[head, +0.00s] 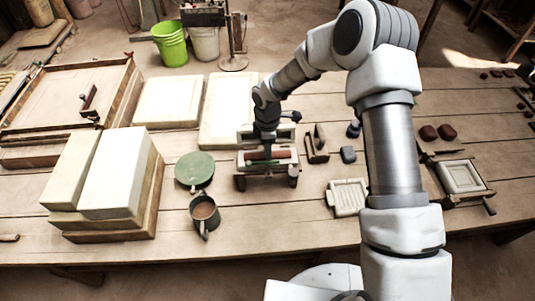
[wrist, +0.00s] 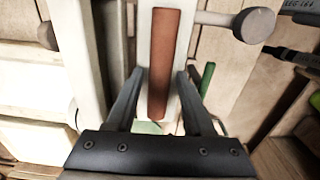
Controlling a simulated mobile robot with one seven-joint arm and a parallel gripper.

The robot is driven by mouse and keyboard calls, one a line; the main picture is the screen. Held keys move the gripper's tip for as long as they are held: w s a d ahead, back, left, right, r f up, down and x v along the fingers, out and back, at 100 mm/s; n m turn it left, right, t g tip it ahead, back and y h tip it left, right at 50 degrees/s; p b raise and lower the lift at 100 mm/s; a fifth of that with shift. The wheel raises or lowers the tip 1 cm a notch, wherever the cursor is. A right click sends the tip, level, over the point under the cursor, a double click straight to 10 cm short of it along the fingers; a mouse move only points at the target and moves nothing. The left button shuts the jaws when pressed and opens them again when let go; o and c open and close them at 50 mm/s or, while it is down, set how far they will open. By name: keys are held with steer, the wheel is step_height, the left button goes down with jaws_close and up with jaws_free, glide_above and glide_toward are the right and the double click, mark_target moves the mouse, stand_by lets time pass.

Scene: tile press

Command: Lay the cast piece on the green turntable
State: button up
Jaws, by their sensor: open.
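The cast piece, a long reddish-brown bar (head: 283,154), lies on the pale bed of a small press (head: 254,167) at the middle of the table. It also shows in the wrist view (wrist: 164,50), lengthwise between my fingers. My gripper (head: 267,151) is open above the press, with its fingers on either side of the bar; it also shows in the wrist view (wrist: 160,76). I cannot tell whether the fingers touch the bar. The green turntable (head: 194,169), a round disc, stands just left of the press and looks empty.
A mug of brown liquid (head: 205,212) stands in front of the turntable. Stacked pale slabs (head: 115,175) stand to the left, and more slabs (head: 168,102) lie behind. A dark clamp-like tool (head: 315,148) and a ribbed white block (head: 347,197) lie right of the press.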

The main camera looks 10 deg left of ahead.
jaws_close()
steer(key=shift+r, duration=0.15)
step_height(320, 180, up, 4)
steer(key=shift+d+r+b, duration=0.1)
steer(key=shift+d+b, duration=0.05)
steer(key=shift+b, duration=0.25)
steer(key=d+r, duration=0.6)
steer(key=d, duration=0.5)
steer(key=shift+s+d+r+b, duration=0.25)
steer(key=shift+s+b, duration=0.05)
